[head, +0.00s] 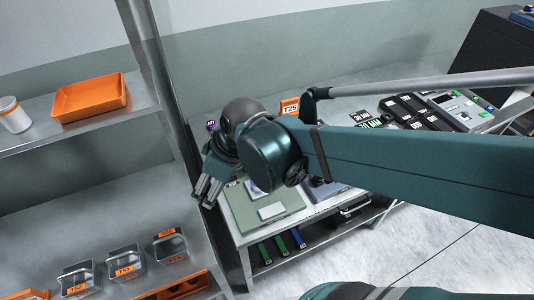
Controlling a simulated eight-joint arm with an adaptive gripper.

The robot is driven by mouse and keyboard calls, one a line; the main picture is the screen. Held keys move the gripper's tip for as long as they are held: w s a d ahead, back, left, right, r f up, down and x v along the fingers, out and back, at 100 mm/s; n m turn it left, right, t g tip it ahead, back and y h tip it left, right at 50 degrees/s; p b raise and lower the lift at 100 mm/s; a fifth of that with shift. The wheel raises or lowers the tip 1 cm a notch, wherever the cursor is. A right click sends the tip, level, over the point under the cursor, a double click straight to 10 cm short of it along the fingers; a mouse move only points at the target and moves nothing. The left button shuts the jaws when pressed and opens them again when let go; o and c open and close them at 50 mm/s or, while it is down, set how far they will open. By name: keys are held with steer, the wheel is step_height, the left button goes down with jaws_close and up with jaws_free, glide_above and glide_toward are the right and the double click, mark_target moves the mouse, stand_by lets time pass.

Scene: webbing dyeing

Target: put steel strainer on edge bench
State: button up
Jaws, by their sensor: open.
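Several small steel wire-handled containers with orange labels stand on the lower shelf at the left: one at the right (170,247), one in the middle (125,265) and one at the left (77,281). I cannot tell whether any of them is the steel strainer. A bench (238,238) stands in the middle, partly hidden behind my arm; I cannot tell whether it is the edge bench. My gripper (206,196) is open and points down near the bench's left end, beside the shelf post. Nothing shows between its fingers.
An orange tray (91,98) and a white canister (13,115) stand on the upper shelf. A green-grey board (262,208) lies on the bench. Black boxes (405,108) and a grey device (455,108) stand at the right. The shelf post (163,75) rises beside my gripper.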

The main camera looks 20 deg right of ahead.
steer(key=s+d+r+m+t+h, duration=0.1)
steer(key=s+d+r+m, duration=0.1)
steer(key=d, duration=0.5)
steer(key=s+d+r+m+t+h, duration=0.1)
steer(key=d+r+m+t+h, duration=0.1)
steer(key=d+r+m, duration=0.3)
steer(key=d+m, duration=0.2)
steer(key=d, duration=0.1)
steer(key=shift+s+d, duration=0.15)
steer(key=shift+s, duration=0.2)
